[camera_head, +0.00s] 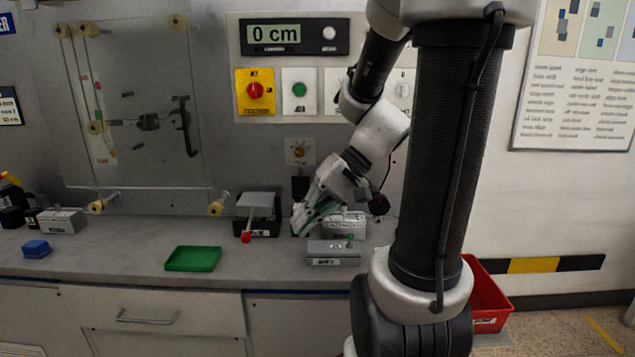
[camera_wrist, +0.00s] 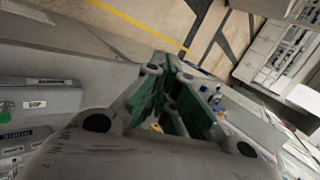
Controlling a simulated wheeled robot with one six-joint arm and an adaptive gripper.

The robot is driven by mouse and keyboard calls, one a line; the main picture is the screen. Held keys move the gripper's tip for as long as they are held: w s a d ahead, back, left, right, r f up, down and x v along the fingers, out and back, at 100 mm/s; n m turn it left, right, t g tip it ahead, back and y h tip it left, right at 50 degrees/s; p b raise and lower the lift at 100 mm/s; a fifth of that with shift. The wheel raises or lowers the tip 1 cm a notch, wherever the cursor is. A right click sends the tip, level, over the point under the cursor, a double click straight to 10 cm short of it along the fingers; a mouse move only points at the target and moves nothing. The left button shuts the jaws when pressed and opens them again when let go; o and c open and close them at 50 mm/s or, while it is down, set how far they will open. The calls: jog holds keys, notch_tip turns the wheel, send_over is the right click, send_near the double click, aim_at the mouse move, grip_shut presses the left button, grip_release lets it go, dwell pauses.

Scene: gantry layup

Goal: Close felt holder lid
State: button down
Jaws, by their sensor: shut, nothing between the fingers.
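A dark box (camera_head: 262,229) stands on the bench with a grey lid-like plate (camera_head: 256,200) above it and a red knob (camera_head: 246,238) at its front. Right of it are a grey box with a label (camera_head: 333,259) and another grey box behind it (camera_head: 345,224). The labels are too small to read, so I cannot tell which one is the felt holder. My gripper (camera_head: 300,222) is shut and empty, low between the dark box and the grey boxes. Its fingers also show in the wrist view (camera_wrist: 165,65), with a grey labelled box (camera_wrist: 40,97) and green knob at left.
A green tray (camera_head: 192,259) and a blue block (camera_head: 36,248) lie on the bench to the left. A grey box (camera_head: 62,221) stands at the far left. A red bin (camera_head: 490,300) is on the floor at right. The bench front between tray and blue block is clear.

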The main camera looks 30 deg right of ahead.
jog(key=w+d+m+t+y, duration=0.2)
jog(key=w+d+m+t, duration=0.15)
jog(key=w, duration=0.45)
jog(key=m+t+h, duration=0.5)
jog(key=m+t, duration=0.2)
jog(key=t, duration=0.4)
send_near(301, 184)
jog(key=d, duration=0.2)
jog(key=d+r, duration=0.1)
jog(key=s+d, duration=0.1)
jog(key=d, duration=0.1)
jog(key=shift+s+d+r, duration=0.1)
jog(key=shift+d+r, duration=0.1)
jog(key=shift+d, duration=0.1)
jog(key=x, duration=0.9)
jog(key=shift+w, duration=0.35)
jog(key=shift+a+f, duration=0.15)
